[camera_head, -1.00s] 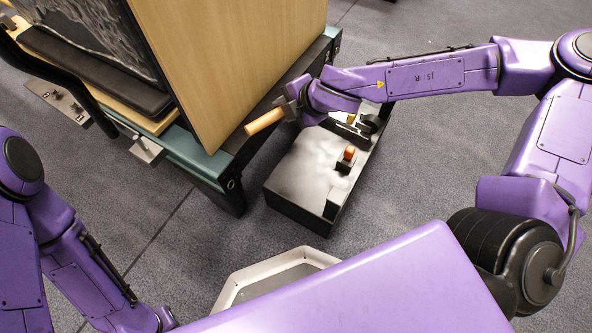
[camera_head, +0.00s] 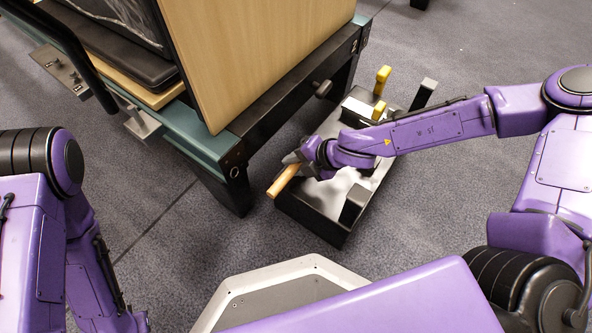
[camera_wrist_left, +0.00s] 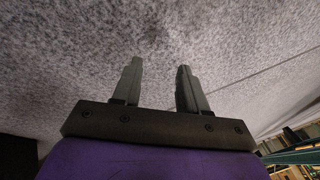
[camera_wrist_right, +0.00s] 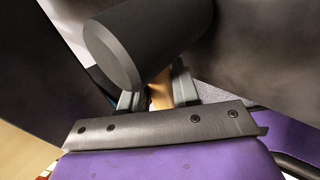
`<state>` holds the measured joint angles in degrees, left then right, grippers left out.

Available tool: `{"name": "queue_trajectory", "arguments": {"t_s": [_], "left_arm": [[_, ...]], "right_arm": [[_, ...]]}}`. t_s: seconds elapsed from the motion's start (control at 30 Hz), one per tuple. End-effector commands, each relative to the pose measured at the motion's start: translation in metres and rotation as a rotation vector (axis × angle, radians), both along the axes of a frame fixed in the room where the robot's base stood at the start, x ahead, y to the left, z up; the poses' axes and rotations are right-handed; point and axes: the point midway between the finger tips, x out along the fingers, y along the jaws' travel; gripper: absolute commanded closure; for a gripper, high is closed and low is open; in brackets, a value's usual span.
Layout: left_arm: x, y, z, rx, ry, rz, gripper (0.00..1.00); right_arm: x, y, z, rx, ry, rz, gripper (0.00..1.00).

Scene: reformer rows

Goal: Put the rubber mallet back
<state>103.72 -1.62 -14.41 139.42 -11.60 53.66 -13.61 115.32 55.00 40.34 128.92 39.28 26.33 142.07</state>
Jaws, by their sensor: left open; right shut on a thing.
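My right gripper (camera_head: 300,160) is shut on the rubber mallet's wooden handle. The handle (camera_head: 283,182) sticks out to the lower left of the gripper, over the left edge of a black tray. In the right wrist view, the mallet's black cylindrical head (camera_wrist_right: 150,45) fills the top middle, with a bit of tan handle (camera_wrist_right: 159,96) between the fingers (camera_wrist_right: 157,92). In the head view the mallet head is hidden by my gripper and arm. The dark tray (camera_head: 310,222) with a pale inside is on the floor. My left gripper (camera_wrist_left: 157,80) is open and empty, with carpet beyond it.
The tray holds yellow-handled tools (camera_head: 382,80) and a black upright block (camera_head: 352,207); my right forearm covers part of it. The reformer frame (camera_head: 290,105) with a wooden panel (camera_head: 255,60) stands close on the left. Carpet (camera_head: 440,215) right of the tray is clear.

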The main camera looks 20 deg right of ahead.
Motion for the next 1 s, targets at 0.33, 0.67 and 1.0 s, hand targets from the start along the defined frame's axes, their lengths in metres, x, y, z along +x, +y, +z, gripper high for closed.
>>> {"name": "queue_trajectory", "arguments": {"t_s": [0.33,0.67,1.0], "left_arm": [[0.012,0.007,-0.006,0.027,-0.062,-0.016,0.57],[0.013,0.006,-0.007,0.025,-0.074,-0.001,0.57],[-0.003,-0.003,0.009,-0.009,0.017,0.005,0.57]], "right_arm": [[0.001,0.0,-0.01,0.001,-0.002,0.001,1.0],[0.0,0.0,-0.012,0.001,0.0,-0.001,0.44],[-0.006,-0.009,0.008,0.001,-0.001,-0.005,0.44]]}}
